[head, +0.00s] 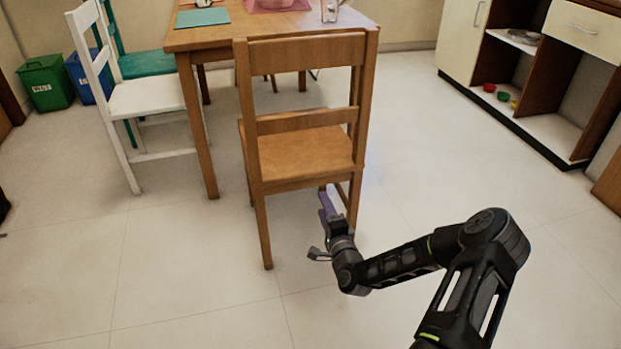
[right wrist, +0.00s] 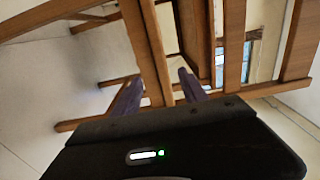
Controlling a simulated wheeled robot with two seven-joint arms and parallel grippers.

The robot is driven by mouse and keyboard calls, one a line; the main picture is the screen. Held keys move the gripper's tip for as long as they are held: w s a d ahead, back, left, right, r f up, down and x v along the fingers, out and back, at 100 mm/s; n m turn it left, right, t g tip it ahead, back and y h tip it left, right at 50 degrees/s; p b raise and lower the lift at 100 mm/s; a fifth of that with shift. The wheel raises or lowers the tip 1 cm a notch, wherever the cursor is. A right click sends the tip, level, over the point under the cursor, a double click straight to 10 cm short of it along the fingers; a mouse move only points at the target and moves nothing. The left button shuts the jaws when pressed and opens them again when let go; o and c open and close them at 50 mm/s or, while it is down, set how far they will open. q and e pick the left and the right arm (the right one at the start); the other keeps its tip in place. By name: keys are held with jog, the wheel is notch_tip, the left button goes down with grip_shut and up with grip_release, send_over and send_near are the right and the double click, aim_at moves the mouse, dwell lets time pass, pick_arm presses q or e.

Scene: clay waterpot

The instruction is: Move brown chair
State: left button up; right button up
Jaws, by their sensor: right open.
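The brown wooden chair (head: 304,155) stands upright at the near side of the wooden table, its slatted back toward me. My right gripper (head: 326,200) is low, just under the seat's near edge and between the two near legs. Its purple fingers point up toward the chair. In the right wrist view the fingers of my right gripper (right wrist: 159,88) are apart, and a wooden bar of the chair (right wrist: 148,45) shows between them. I cannot tell whether either finger touches it. My left gripper is not in view.
The wooden table (head: 222,36) is just beyond the chair. A white chair (head: 148,97) and a green chair (head: 145,62) stand to the left, near green (head: 46,84) and blue bins (head: 88,77). Cabinets (head: 548,75) line the right. Open floor lies in front.

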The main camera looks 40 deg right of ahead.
aim_at(310, 178)
jog(key=b+x, duration=0.3)
jog(key=x, duration=0.4)
jog(key=b+x, duration=0.4)
jog(key=x, duration=0.3)
jog(key=shift+w+d+f+b, duration=0.1)
jog(key=shift+w+f+b, duration=0.15)
jog(key=shift+w+b, duration=0.05)
jog(key=shift+w+d+r, duration=0.25)
jog(key=shift+w, duration=0.35)
jog(key=shift+c, duration=0.5)
grip_shut()
